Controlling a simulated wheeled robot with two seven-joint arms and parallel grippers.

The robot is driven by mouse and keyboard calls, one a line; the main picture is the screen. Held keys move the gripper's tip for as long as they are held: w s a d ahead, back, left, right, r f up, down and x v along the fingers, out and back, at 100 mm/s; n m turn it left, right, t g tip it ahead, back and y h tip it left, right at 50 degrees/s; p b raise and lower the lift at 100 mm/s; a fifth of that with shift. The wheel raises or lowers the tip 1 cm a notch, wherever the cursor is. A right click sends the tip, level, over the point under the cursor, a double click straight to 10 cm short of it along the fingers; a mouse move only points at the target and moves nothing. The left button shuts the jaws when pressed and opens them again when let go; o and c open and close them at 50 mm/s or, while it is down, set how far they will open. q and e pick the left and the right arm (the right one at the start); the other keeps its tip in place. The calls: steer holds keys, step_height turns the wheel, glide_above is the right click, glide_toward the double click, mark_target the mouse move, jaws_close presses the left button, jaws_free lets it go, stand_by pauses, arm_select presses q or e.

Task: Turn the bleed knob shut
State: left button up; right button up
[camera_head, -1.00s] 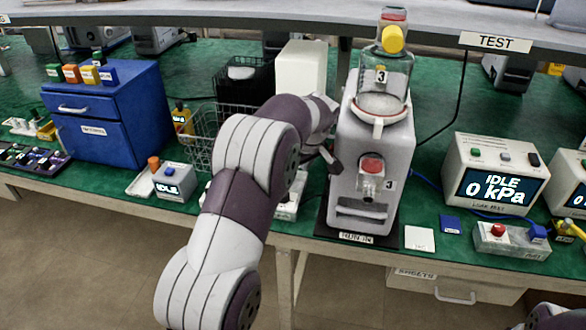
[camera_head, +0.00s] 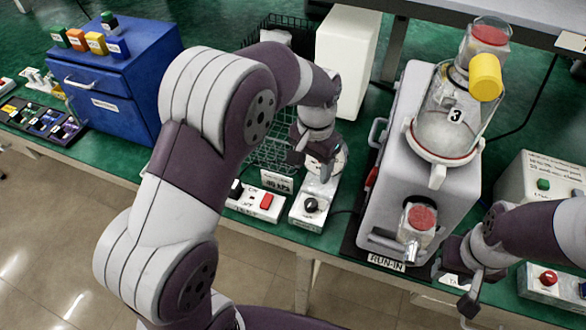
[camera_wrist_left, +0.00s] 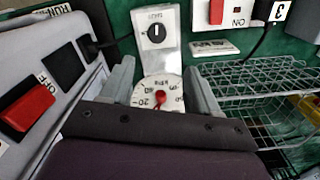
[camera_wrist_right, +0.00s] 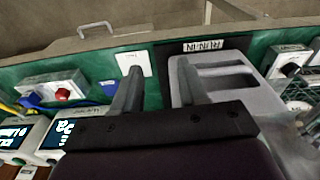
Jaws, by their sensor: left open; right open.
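The black bleed knob (camera_head: 311,205) with a white pointer line sits on the front of a pale box, in front of a round dial gauge. The knob (camera_wrist_left: 157,33) and the gauge (camera_wrist_left: 158,95) also show in the left wrist view. My left gripper (camera_head: 312,155) is open and empty above the gauge, behind the knob in the head view. In its wrist view, its fingers (camera_wrist_left: 159,66) stand either side of the gauge face, with the knob beyond the tips. My right gripper (camera_head: 468,290) is open and empty before the pump's right front corner (camera_wrist_right: 159,66).
The grey pump 3 (camera_head: 405,180) with a clear canister (camera_head: 447,110) stands right of the bleed box. A switch box with a red rocker (camera_head: 257,201) is to its left. A wire basket (camera_head: 268,150) stands behind. A red-button box (camera_head: 549,280) is at the right.

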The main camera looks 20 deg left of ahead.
arm_select(q)
glide_above(311, 202)
steer(key=f, duration=0.4)
steer(key=shift+s+f, duration=0.3)
steer(key=shift+s, duration=0.1)
steer(key=f, duration=0.7)
steer(key=shift+w+a, duration=0.1)
steer(key=shift+w, duration=0.3)
steer(key=shift+s+f, duration=0.15)
steer(key=shift+f, duration=0.1)
steer(key=c, duration=1)
steer(key=shift+r+n+p, duration=0.1)
steer(key=shift+n+p, duration=0.3)
steer(key=shift+n, duration=0.1)
steer(key=shift+c, duration=0.2)
